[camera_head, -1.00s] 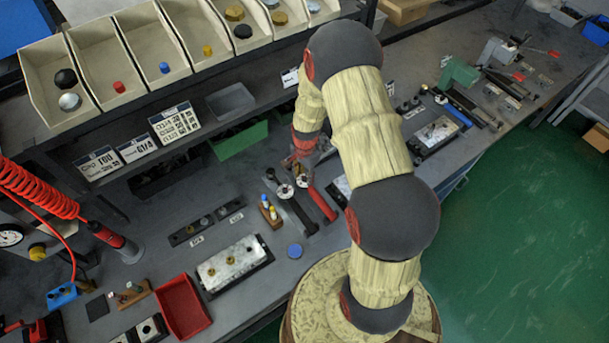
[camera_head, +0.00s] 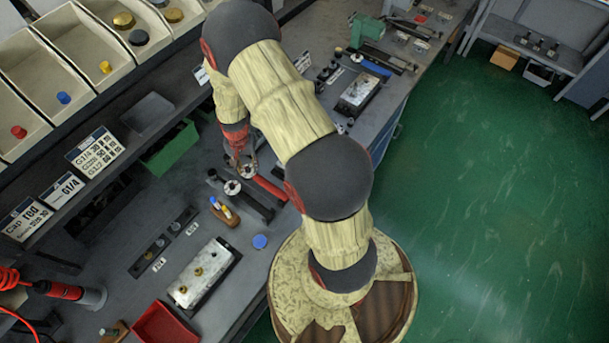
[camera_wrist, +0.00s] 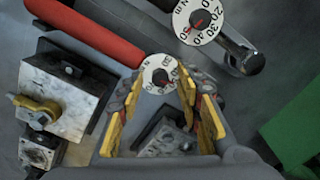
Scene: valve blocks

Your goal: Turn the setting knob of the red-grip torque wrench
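The red-grip torque wrench (camera_head: 271,188) lies on the bench, its red grip pointing right and toward me. In the wrist view its red grip (camera_wrist: 92,32) runs to the upper left, and its white round setting knob (camera_wrist: 160,74) with a red mark shows between my fingertips. My gripper (camera_head: 243,166) is over the knob end; in the wrist view its yellow-padded fingers (camera_wrist: 162,84) stand on both sides of the knob, close to its edges. Whether they press on it I cannot tell.
A dark wrench with a similar white dial (camera_wrist: 197,21) lies close beside it. A small wooden holder (camera_head: 226,216), a blue disc (camera_head: 260,241), a metal valve block (camera_head: 203,273) and a red tray (camera_head: 163,325) are nearer. A green bin (camera_head: 170,150) is under the shelf.

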